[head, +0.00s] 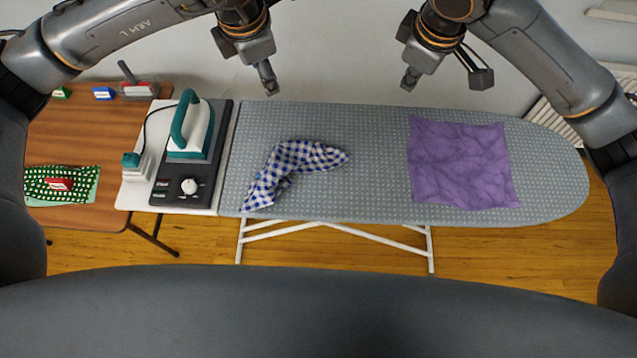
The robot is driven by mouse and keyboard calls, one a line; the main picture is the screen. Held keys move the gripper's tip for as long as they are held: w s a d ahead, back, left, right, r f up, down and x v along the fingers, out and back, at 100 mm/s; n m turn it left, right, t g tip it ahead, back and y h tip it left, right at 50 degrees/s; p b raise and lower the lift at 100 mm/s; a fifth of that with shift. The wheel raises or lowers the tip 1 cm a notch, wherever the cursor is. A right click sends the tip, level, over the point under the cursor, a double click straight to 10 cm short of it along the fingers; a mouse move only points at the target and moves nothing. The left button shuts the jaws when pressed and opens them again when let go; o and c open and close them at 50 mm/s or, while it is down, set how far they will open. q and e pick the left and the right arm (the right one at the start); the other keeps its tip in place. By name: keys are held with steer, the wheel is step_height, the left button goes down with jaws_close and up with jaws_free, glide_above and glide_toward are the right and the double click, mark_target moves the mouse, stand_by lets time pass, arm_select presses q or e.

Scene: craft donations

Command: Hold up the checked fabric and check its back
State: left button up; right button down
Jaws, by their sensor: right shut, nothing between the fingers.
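The blue-and-white checked fabric (285,167) lies crumpled and folded over itself on the left half of the ironing board (375,203). Its folds hide part of its surface. My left gripper (268,88) is above the board's back edge, behind the checked fabric and apart from it. I cannot tell whether its fingers are open or shut. My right gripper (408,81) is shut and empty above the board's back edge, to the right of the checked fabric and behind the purple cloth (462,163).
The purple cloth lies spread and creased on the board's right half. A teal-handled iron (190,130) stands on its dark base at the board's left end. A brown table (85,135) at left holds a green dotted cloth (40,182). The board's middle is clear.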

arm_select(q)
steer(key=o, duration=0.8)
steer(key=shift+r, duration=0.1)
steer(key=shift+g, duration=0.8)
steer(key=shift+s+r, duration=0.2)
steer(key=shift+r, duration=0.75)
steer(key=shift+s+r, duration=0.15)
steer(key=shift+r, duration=0.8)
steer(key=shift+s+r, duration=0.2)
steer(key=shift+r, duration=0.75)
step_height(320, 180, up, 12)
steer(key=s, duration=0.1)
steer(key=shift+s, duration=0.4)
steer(key=shift+f, duration=0.1)
arm_select(e)
steer(key=c, duration=1)
jaws_free()
